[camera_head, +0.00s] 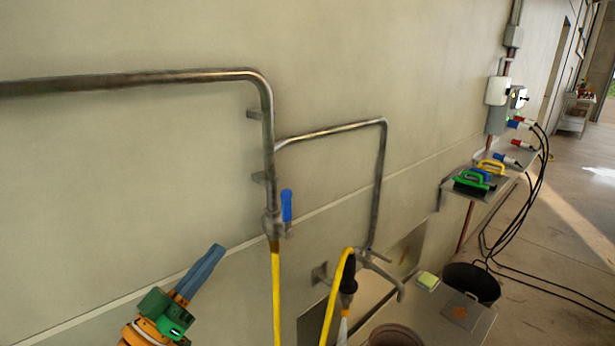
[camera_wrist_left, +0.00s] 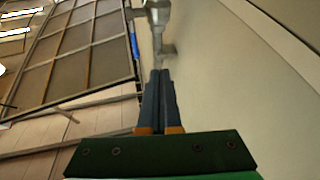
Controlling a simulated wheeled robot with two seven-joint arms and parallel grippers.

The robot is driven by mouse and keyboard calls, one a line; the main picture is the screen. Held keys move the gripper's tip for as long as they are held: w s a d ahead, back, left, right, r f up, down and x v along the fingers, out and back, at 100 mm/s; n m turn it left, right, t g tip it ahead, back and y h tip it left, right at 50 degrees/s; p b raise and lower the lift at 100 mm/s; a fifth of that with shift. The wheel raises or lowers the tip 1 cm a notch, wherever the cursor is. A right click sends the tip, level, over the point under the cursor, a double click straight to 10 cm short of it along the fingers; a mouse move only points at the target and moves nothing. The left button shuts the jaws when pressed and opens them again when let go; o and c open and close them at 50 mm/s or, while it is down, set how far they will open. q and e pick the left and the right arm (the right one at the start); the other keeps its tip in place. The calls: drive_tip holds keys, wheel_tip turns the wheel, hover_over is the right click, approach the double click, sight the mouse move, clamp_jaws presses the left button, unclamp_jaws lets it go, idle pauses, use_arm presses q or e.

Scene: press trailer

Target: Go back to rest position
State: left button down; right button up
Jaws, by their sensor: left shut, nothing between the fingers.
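My left gripper (camera_head: 216,255) shows at the lower left in the head view, with blue fingers on a green and orange body. Its fingers are together with nothing between them, and they point up and right in front of the wall. In the left wrist view the gripper (camera_wrist_left: 160,80) also shows shut and empty. The blue-handled valve (camera_head: 286,206) on the metal pipe is to the right of the fingertips, with a visible gap in the head view. My right gripper is not in view.
Metal pipes (camera_head: 150,78) run along the wall. A yellow hose (camera_head: 276,300) hangs below the valve. A sink (camera_head: 470,318) with a sponge (camera_head: 428,281) is at the lower right. A shelf with brushes (camera_head: 474,183), a black bucket (camera_head: 472,283) and cables (camera_head: 541,180) are further right.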

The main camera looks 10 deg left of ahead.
use_arm(q)
drive_tip(key=s+d+f+n+g+y, duration=0.2)
drive_tip(key=f+g+y, duration=0.2)
drive_tip(key=f, duration=0.6)
drive_tip(key=s+d+f+n+g+y, duration=0.1)
drive_tip(key=s+f+g+y, duration=0.3)
drive_tip(key=f, duration=0.6)
drive_tip(key=s+d+f+m+g+y, duration=0.1)
drive_tip(key=s+d+f+g, duration=0.1)
drive_tip(key=s+f+g, duration=0.45)
drive_tip(key=s+d+f+g+y, duration=0.1)
drive_tip(key=s+f+g, duration=0.15)
drive_tip(key=s, duration=0.65)
drive_tip(key=s+f+g, duration=0.1)
drive_tip(key=s+f, duration=0.2)
drive_tip(key=f, duration=1.4)
drive_tip(key=s+a+f+g, duration=0.1)
drive_tip(key=s+a+f, duration=0.1)
drive_tip(key=s+f, duration=0.8)
drive_tip(key=shift+s+f+m, duration=0.15)
drive_tip(key=shift+s+m, duration=0.15)
drive_tip(key=shift+s, duration=0.95)
drive_tip(key=shift+f, duration=0.1)
